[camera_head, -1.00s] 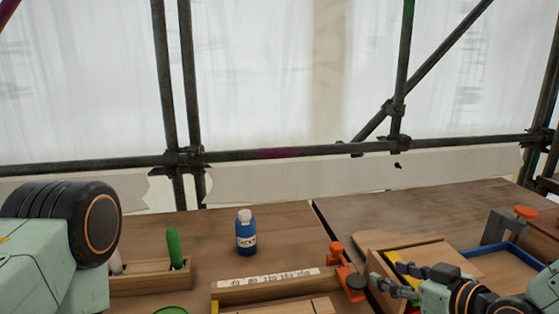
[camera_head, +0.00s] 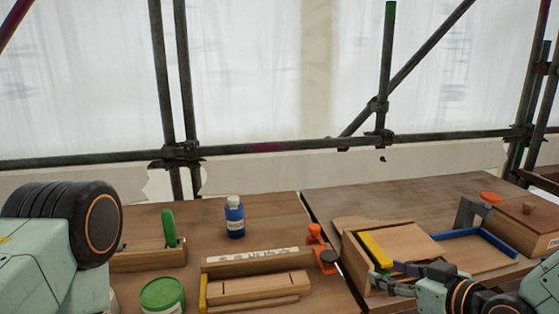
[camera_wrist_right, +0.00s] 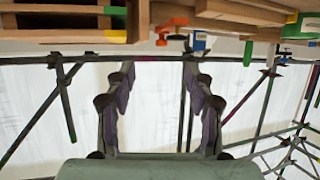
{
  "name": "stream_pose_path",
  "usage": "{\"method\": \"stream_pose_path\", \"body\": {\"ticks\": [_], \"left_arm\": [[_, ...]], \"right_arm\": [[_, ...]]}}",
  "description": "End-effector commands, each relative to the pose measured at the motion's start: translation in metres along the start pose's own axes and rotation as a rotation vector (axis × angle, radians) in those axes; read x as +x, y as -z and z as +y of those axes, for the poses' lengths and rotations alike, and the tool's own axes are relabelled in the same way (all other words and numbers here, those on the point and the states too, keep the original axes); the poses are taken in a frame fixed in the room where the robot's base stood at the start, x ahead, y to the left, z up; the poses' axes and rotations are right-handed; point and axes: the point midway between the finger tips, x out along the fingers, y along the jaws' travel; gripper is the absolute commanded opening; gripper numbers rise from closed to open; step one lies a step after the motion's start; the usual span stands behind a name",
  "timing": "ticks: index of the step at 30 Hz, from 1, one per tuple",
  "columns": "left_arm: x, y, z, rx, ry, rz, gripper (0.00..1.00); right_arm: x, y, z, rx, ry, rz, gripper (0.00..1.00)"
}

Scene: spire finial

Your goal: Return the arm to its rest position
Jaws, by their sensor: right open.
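My right gripper (camera_head: 384,281) is at the lower right of the head view, beside the front of a wooden box with a yellow strip (camera_head: 376,250). In the right wrist view, my right gripper (camera_wrist_right: 158,76) shows two separate fingers with a clear gap and nothing between them. That view is upside down, with the bench along its top. My left arm (camera_head: 60,245) fills the lower left of the head view. Its gripper is not in view.
A blue bottle (camera_head: 235,218), a green tin (camera_head: 162,295), a wooden rack with a green handle (camera_head: 169,230) and an orange clamp (camera_head: 316,235) stand on the bench. A blue-edged tray (camera_head: 485,255) and a lidded wooden box (camera_head: 525,222) are at right. Scaffold poles (camera_head: 270,147) stand behind.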

Motion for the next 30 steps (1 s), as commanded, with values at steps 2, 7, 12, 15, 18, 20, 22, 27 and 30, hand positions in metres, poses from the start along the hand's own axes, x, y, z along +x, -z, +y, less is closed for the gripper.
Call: {"method": "stream_pose_path", "body": {"ticks": [2, 7, 12, 15, 18, 20, 22, 27, 30], "left_arm": [[0.0, 0.0, 0.0, 0.0, 0.0, 0.0, 0.4], [0.0, 0.0, 0.0, 0.0, 0.0, -0.001, 0.4], [0.002, 0.0, 0.0, -0.001, 0.0, 0.0, 0.4], [0.003, 0.0, 0.0, 0.0, 0.0, 0.0, 0.4], [0.004, 0.0, 0.0, 0.0, 0.0, 0.0, 0.4], [0.006, 0.0, 0.0, 0.0, 0.0, -0.001, 0.4], [0.007, 0.0, 0.0, 0.0, 0.0, -0.001, 0.4], [0.01, 0.0, 0.0, 0.0, 0.0, -0.001, 0.4], [0.011, 0.0, 0.0, 0.0, 0.0, 0.0, 0.4]], "right_arm": [[0.0, -0.005, 0.003, 0.073, -0.019, -0.023, 0.54], [-0.002, -0.033, 0.003, 0.23, -0.081, -0.123, 0.54], [-0.01, -0.088, -0.01, 0.349, -0.138, -0.281, 0.54], [-0.019, -0.128, -0.022, 0.407, -0.173, -0.391, 0.54], [-0.037, -0.176, -0.038, 0.46, -0.218, -0.528, 0.54], [-0.052, -0.209, -0.05, 0.487, -0.248, -0.624, 0.54], [-0.074, -0.248, -0.066, 0.505, -0.282, -0.74, 0.54], [-0.132, -0.323, -0.103, 0.488, -0.325, -0.989, 0.54], [-0.158, -0.35, -0.122, 0.455, -0.308, -1.086, 0.54]]}}
